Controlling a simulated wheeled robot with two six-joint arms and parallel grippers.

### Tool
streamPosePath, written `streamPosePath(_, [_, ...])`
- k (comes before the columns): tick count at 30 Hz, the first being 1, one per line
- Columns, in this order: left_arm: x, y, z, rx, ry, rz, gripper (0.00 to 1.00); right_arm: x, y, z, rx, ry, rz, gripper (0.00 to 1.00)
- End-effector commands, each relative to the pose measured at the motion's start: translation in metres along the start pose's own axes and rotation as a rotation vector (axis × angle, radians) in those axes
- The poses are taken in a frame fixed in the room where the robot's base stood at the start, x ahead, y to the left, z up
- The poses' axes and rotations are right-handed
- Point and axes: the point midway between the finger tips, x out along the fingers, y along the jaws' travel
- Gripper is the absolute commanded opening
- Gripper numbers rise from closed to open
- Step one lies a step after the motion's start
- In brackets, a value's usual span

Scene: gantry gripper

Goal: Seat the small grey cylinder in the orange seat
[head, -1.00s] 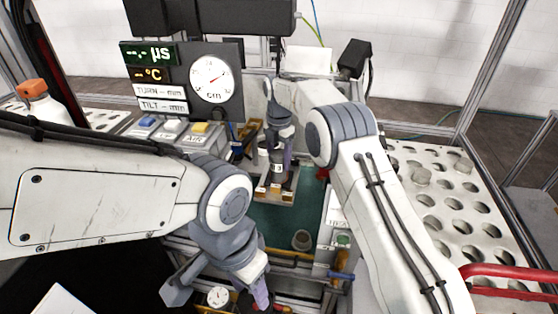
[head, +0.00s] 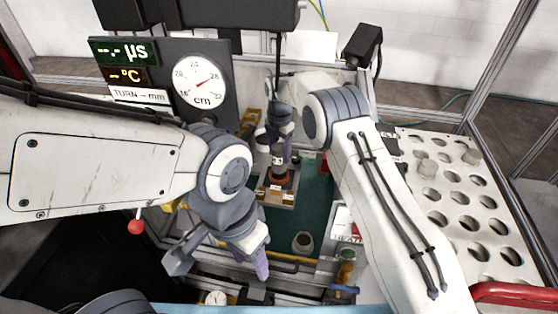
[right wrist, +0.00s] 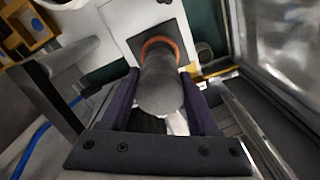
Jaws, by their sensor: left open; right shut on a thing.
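My right gripper (right wrist: 160,105) is shut on a grey cylinder (right wrist: 160,88), which lies between its two purple fingers. The orange seat (right wrist: 148,44) shows as a ring at the cylinder's far end in the right wrist view. The cylinder's end overlaps the ring; I cannot tell whether it is inside or just above it. In the head view the right gripper (head: 279,142) is over the pale plate with the orange seat (head: 289,180), and the grip is partly hidden. My left gripper (head: 220,264) is open and empty, in front of and lower than the plate.
A grey round part with an open top (head: 302,241) stands on the green mat (head: 315,205). A white perforated board (head: 455,215) is at the right. A dial display (head: 198,80) stands behind the left arm.

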Motion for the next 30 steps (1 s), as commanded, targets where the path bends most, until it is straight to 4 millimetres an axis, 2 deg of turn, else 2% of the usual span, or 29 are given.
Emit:
streamPosePath(5, [-0.005, 0.0, 0.0, 0.0, 0.0, 0.0, 0.5, 0.013, 0.001, -0.001, -0.001, 0.0, 0.001, 0.0])
streamPosePath(11, [-0.012, 0.001, -0.001, 0.0, 0.0, 0.0, 0.5, 0.038, 0.001, 0.0, -0.001, -0.001, 0.002, 0.0])
streamPosePath(22, [-0.007, 0.001, -0.001, 0.0, 0.0, 0.0, 0.5, 0.044, 0.002, 0.0, -0.001, -0.002, 0.004, 0.0])
streamPosePath(23, [-0.009, 0.001, -0.001, 0.0, 0.0, 0.0, 0.5, 0.044, 0.001, 0.0, -0.001, -0.001, 0.002, 0.73])
streamPosePath(24, [-0.009, 0.001, -0.001, 0.0, 0.0, 0.0, 0.5, 0.043, 0.001, 0.0, -0.001, -0.001, 0.002, 0.89])
streamPosePath(25, [-0.009, 0.001, -0.001, 0.0, 0.0, 0.0, 0.5, 0.043, 0.001, -0.001, -0.001, -0.001, 0.002, 0.92])
streamPosePath(30, [-0.009, 0.001, -0.001, 0.0, 0.0, 0.0, 0.5, 0.043, 0.001, 0.0, -0.001, -0.001, 0.002, 0.92])
